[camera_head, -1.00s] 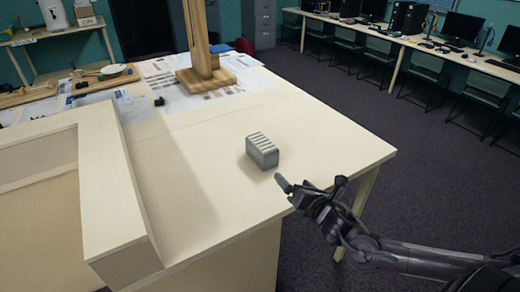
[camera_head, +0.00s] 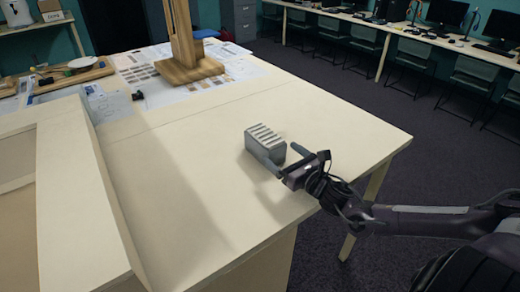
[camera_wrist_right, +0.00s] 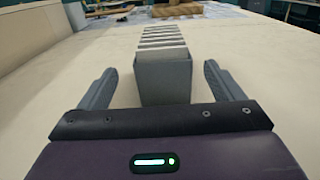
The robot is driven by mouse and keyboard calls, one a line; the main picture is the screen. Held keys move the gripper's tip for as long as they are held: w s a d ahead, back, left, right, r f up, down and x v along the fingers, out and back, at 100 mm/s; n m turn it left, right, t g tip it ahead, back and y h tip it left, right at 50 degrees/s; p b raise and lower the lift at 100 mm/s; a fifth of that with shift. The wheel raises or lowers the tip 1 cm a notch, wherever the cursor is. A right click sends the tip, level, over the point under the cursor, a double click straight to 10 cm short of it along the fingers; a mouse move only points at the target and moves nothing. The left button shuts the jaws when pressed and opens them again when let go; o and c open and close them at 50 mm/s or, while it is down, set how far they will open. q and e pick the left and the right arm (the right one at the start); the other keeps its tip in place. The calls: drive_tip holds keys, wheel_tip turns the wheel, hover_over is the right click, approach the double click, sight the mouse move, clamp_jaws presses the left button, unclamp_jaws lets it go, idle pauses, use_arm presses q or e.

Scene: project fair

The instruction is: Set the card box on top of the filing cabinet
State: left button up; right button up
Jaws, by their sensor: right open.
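The card box (camera_head: 264,138) is a small grey box with a row of pale ridges on top. It stands upright on the cream table (camera_head: 345,125). In the right wrist view the card box (camera_wrist_right: 163,77) is straight ahead, between the two fingers. My right gripper (camera_head: 283,160) is at the box's near right end, open, with a finger on each side. In the right wrist view my right gripper (camera_wrist_right: 160,80) shows gaps between both fingers and the box. A grey cabinet with drawers, likely the filing cabinet (camera_head: 239,20), stands at the back; its top is cut off. My left gripper is not in view.
A wooden stand (camera_head: 188,65) rises from papers at the table's far end. A raised cream panel (camera_head: 75,185) borders the left. The table around the box is clear. Desks with computers and chairs (camera_head: 410,65) line the back right, with open carpet before them.

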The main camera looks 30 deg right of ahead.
sight(268, 143)
drive_tip(key=shift+w+f, duration=0.1)
drive_tip(key=shift+w, duration=1.1)
drive_tip(key=shift+w+a+f+p, duration=0.15)
drive_tip(key=shift+w+p, duration=0.1)
drive_tip(key=shift+w, duration=1.15)
drive_tip(key=shift+w+f+p, duration=0.15)
drive_tip(key=shift+w+p, duration=0.05)
drive_tip(key=shift+w, duration=1.2)
drive_tip(key=c, duration=1.2)
drive_tip(key=shift+r, duration=0.1)
drive_tip(key=shift+c, duration=1)
drive_tip(key=shift+r, duration=0.1)
